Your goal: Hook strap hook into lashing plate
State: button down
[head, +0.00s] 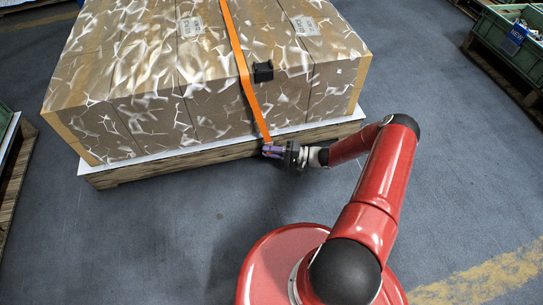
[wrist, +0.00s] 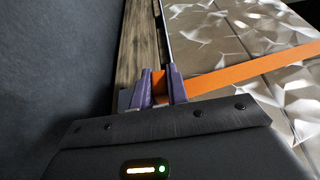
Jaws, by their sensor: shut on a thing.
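An orange strap (head: 243,65) runs over the wrapped cartons and down their front face to my gripper (head: 272,151) at the pallet's edge. In the wrist view the strap (wrist: 245,67) comes in from the right to between the two purple fingers of my gripper (wrist: 160,85), which are closed on its end. The strap hook at that end is mostly hidden by the fingers. A small grey piece (wrist: 125,98) shows just left of the fingers; I cannot tell whether it is the hook or the lashing plate. No lashing plate can be made out clearly, nor any contact with one.
The carton stack (head: 110,125) stands on a white sheet over a wooden pallet (head: 190,165). A black block (head: 263,72) sits on the front face beside the strap. Green bins (head: 510,50) stand at the far right. The grey floor in front is clear.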

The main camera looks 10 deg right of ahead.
jog(key=shift+w, duration=1.05)
jog(key=c, duration=1.3)
grip_release()
